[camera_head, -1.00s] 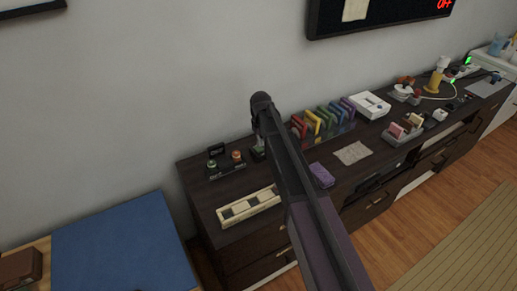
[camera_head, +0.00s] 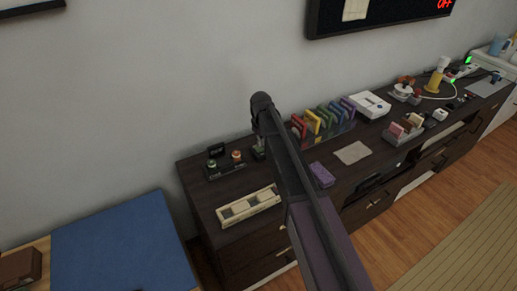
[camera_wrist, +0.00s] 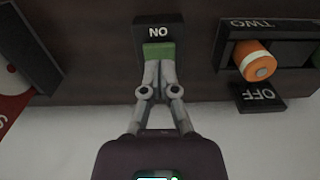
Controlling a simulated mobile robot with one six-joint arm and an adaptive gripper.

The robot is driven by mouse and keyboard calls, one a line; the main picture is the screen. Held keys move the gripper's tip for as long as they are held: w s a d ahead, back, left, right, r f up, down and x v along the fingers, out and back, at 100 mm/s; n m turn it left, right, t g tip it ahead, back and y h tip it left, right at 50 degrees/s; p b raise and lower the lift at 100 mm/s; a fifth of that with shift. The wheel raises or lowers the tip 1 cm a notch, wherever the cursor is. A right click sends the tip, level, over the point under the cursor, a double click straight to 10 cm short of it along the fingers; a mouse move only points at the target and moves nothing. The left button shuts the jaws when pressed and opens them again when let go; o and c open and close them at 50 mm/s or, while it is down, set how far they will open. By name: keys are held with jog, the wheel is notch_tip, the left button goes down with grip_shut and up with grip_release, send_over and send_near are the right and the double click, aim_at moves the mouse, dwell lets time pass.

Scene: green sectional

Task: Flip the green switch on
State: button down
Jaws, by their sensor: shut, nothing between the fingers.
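The green switch (camera_wrist: 158,49) sits in a dark housing in the wrist view, which is upside down. The housing's plate carries the white letters ON. My gripper (camera_wrist: 159,68) is shut and empty, with its fingertips at the edge of the green switch. I cannot tell whether they press on it or are just short of it. In the head view the switch housing (camera_head: 258,152) is a small dark block beside my arm, mostly hidden. My gripper is hidden behind my arm there.
An orange knob (camera_wrist: 254,62) with an OFF label (camera_wrist: 259,96) stands beside the switch. A red-and-black object (camera_wrist: 14,80) lies on the other side. On the dark cabinet (camera_head: 199,190) are coloured cartridges (camera_head: 322,118), a cream box (camera_head: 249,206) and a purple block (camera_head: 321,174).

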aim_at(260, 150)
jog(key=shift+f+b, duration=1.2)
jog(key=shift+f, duration=0.05)
dwell(1.1)
jog(key=shift+r, duration=0.1)
jog(key=shift+r+p, duration=3.45)
jog(key=shift+p, duration=0.1)
jog(key=s+d+r+m+p, duration=0.2)
jog(key=s+d+m, duration=0.1)
jog(key=s+d, duration=0.8)
jog(key=s+d+r+m+p, duration=0.2)
jog(key=s+d+m, duration=0.1)
jog(key=s+d, duration=0.8)
jog(key=s, duration=0.3)
jog(key=shift+s+d+m, duration=0.4)
jog(key=shift+r, duration=0.1)
